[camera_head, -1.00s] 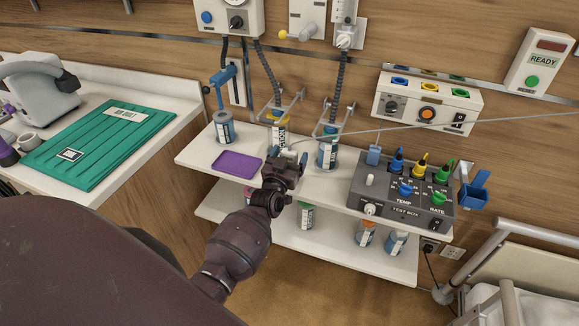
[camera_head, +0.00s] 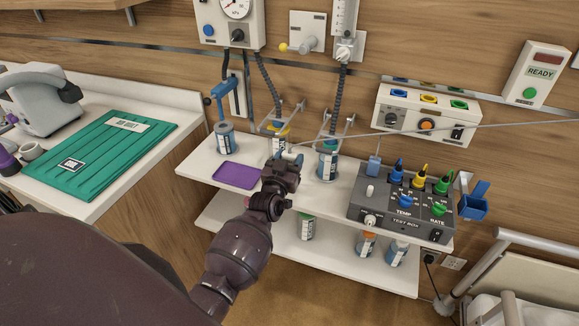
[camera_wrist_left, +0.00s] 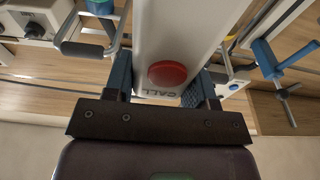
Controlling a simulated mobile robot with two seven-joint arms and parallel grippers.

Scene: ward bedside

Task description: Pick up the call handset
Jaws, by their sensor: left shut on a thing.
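The call handset (camera_wrist_left: 185,35) is a white body with a round red button and the word CALL, seen close up in the left wrist view. My left gripper (camera_wrist_left: 163,88) is shut on it, with a blue-padded finger on each side. In the head view my left gripper (camera_head: 288,163) is in front of the shelf's back bottles, and the handset is mostly hidden there. A thin grey cord runs from the gripper area to the right edge. My right gripper is in neither view.
A white two-tier shelf (camera_head: 205,166) bears a purple tray (camera_head: 237,176), bottles and a grey test box (camera_head: 402,208). A green folder (camera_head: 100,158) lies on the left counter. A bed rail (camera_head: 500,255) is at lower right. Wall units are behind.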

